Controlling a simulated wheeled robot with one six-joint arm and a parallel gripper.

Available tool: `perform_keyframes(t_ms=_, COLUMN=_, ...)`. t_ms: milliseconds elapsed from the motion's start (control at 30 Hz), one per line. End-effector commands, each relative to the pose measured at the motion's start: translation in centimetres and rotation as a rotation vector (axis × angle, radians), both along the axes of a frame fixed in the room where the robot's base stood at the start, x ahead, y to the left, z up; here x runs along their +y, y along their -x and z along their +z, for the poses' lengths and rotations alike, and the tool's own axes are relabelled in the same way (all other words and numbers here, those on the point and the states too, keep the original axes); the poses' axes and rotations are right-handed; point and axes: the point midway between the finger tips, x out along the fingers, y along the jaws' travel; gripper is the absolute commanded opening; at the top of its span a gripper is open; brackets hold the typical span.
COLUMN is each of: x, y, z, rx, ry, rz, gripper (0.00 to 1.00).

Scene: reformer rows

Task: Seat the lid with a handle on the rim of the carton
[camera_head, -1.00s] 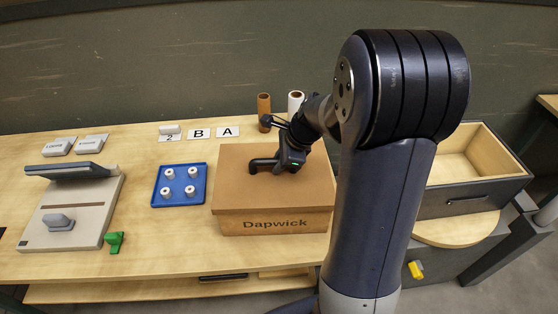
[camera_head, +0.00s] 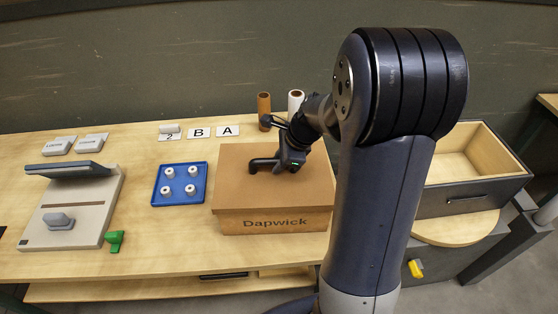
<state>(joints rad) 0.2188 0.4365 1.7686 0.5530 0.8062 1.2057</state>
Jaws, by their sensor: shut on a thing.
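The carton (camera_head: 275,223), a brown box marked "Dapwick", stands on the table at centre. The lid (camera_head: 243,188), a flat brown panel, covers the carton's top and looks level. Its front edge lies along the carton's upper front; I cannot tell whether a thin gap is left under it. The dark handle (camera_head: 262,164) stands on the lid. My gripper (camera_head: 284,164) is shut on the handle at its right end.
A blue tray (camera_head: 156,199) with several white pegs is left of the carton. A grey-beige device (camera_head: 82,222) and a green clip (camera_head: 115,241) stand further left. Brown and white rolls (camera_head: 264,105) stand behind. An open drawer box (camera_head: 463,197) is at right.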

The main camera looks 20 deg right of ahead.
Motion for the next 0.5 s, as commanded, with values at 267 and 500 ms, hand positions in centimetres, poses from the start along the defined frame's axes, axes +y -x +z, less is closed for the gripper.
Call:
perform_keyframes(t_ms=267, x=0.0, y=0.0, z=-0.8, rx=0.000, ry=0.000, rz=0.000, gripper=0.00)
perform_keyframes(t_ms=500, x=0.0, y=0.0, z=-1.4, rx=0.000, ry=0.000, rz=0.000, gripper=0.00)
